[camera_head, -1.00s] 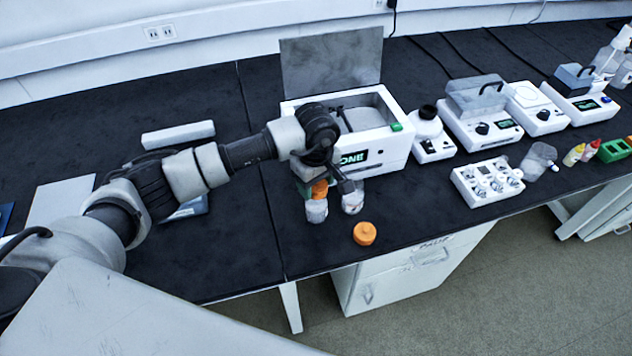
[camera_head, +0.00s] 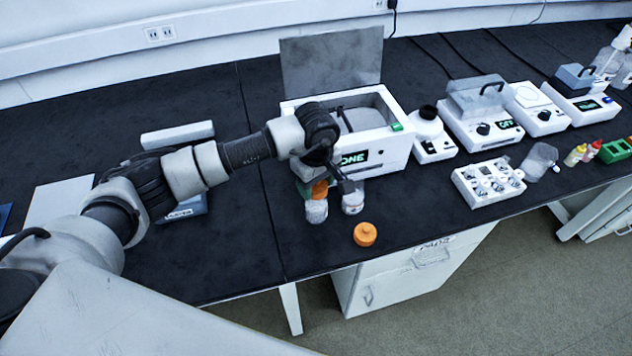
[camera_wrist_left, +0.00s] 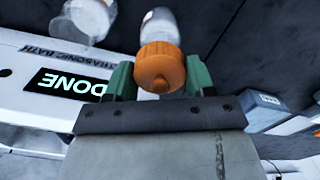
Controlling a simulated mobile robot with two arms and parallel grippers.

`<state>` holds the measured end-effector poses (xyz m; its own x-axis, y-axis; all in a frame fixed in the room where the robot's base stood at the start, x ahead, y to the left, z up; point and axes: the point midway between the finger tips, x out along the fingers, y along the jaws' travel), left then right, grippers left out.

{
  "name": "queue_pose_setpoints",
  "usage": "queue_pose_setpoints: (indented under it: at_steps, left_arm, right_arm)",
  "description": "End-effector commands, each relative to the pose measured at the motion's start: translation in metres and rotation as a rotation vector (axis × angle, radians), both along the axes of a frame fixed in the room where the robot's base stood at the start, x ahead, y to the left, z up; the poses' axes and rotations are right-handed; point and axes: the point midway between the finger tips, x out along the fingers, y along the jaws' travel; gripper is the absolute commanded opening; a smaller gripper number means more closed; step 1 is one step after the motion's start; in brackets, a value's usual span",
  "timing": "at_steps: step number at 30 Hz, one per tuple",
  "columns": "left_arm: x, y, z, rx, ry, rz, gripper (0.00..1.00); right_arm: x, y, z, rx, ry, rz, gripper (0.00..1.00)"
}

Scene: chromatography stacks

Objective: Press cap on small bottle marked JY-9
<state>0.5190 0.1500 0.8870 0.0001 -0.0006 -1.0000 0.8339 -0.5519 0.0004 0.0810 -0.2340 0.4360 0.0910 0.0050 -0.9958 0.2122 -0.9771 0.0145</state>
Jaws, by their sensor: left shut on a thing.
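My left gripper (camera_wrist_left: 158,82) has green fingers and is shut on an orange cap (camera_wrist_left: 160,66). In the head view the gripper (camera_head: 318,186) is over a small clear bottle (camera_head: 316,211), with the cap (camera_head: 320,190) right at its top. In the left wrist view this bottle (camera_wrist_left: 160,22) lies directly beyond the cap. I cannot tell whether the cap is seated on it. A second small bottle (camera_head: 353,202) stands just to the right, with no orange cap showing. The markings on both bottles are too small to read. My right gripper is out of view.
Another orange cap (camera_head: 364,234) lies near the bench's front edge. The white ultrasonic bath (camera_head: 384,150), its display reading DONE, stands right behind the bottles. A white block with several knobs (camera_head: 486,184) is further right. The dark bench to the left of the bottles is mostly clear.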

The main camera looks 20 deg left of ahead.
Motion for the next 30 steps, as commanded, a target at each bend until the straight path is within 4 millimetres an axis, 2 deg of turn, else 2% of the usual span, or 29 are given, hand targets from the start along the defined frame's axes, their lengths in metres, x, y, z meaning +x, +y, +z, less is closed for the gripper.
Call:
queue_pose_setpoints:
  at_steps: [30]
  left_arm:
    - [0.0000,0.0001,-0.0026,0.000,0.000,0.001,0.32]
  right_arm:
    - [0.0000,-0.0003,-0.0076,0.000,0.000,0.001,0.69]
